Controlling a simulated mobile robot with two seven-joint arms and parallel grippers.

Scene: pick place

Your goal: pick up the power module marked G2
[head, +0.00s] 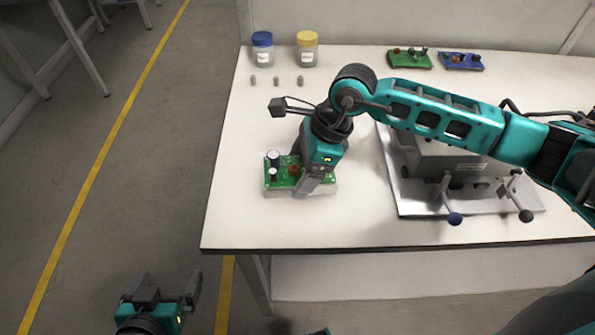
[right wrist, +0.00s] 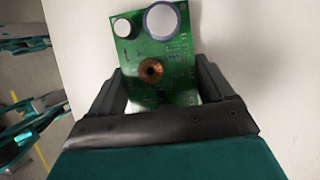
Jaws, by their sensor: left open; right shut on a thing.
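A green circuit-board module (head: 283,181) with capacitors and a copper coil is at the left part of the white table, on or just above a pale base. It also shows in the right wrist view (right wrist: 172,55). My right gripper (head: 308,184) reaches down over it and is shut on it, with one finger on each side of the board in the right wrist view (right wrist: 160,95). No G2 marking is readable. My left gripper (head: 165,292) is open and empty, low at the left over the floor, off the table.
A blue-lidded jar (head: 262,50) and a yellow-lidded jar (head: 307,50) stand at the back, with small grey pieces (head: 276,81) before them. A green board (head: 409,59) and a blue board (head: 461,61) lie back right. A grey fixture (head: 450,165) with clamp handles stands right.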

